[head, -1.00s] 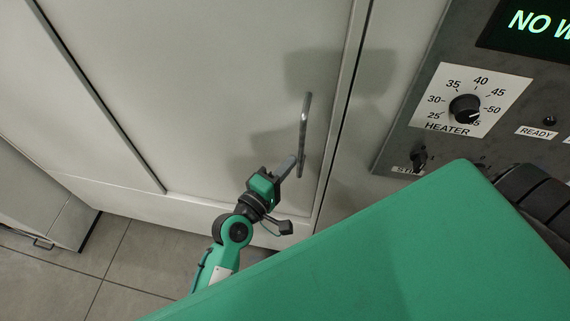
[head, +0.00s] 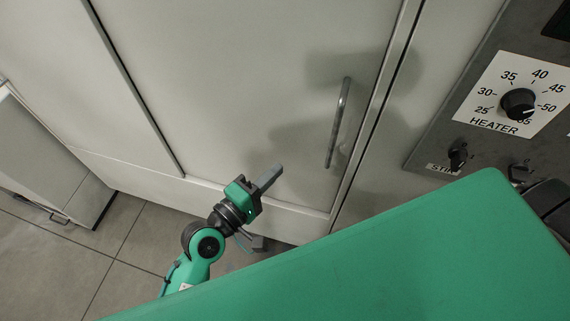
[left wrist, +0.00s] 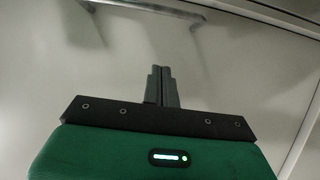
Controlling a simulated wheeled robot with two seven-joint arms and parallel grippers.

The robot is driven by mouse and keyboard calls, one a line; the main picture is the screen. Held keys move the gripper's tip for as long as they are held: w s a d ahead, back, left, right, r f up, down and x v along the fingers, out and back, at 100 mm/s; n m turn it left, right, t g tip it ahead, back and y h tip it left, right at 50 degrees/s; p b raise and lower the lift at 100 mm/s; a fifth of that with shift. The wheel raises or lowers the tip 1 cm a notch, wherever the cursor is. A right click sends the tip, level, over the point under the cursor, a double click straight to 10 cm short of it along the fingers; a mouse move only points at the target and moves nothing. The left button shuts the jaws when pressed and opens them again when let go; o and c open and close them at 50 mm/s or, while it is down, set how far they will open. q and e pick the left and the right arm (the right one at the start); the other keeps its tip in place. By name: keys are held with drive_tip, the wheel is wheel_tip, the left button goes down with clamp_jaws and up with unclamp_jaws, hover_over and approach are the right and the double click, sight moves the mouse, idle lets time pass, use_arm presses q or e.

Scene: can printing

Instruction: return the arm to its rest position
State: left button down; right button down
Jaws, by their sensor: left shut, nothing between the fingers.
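My left gripper (head: 268,178) is shut and empty in the head view, in front of the lower part of a grey cabinet door. It is apart from the door's vertical metal handle (head: 339,122), below and to the left of it. In the left wrist view the two fingers of the left gripper (left wrist: 161,72) are together with nothing between them. The handle (left wrist: 140,8) shows there as a bar along the top, beyond the fingertips.
The cabinet door (head: 230,80) looks closed. A dark control panel with a heater knob (head: 518,103) and a small switch (head: 457,156) is at the right. My green body covers the lower right. Tiled floor (head: 60,270) lies open at the lower left.

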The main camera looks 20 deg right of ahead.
use_arm(q)
drive_tip(key=shift+s+a, duration=0.25)
drive_tip(key=shift+a, duration=0.05)
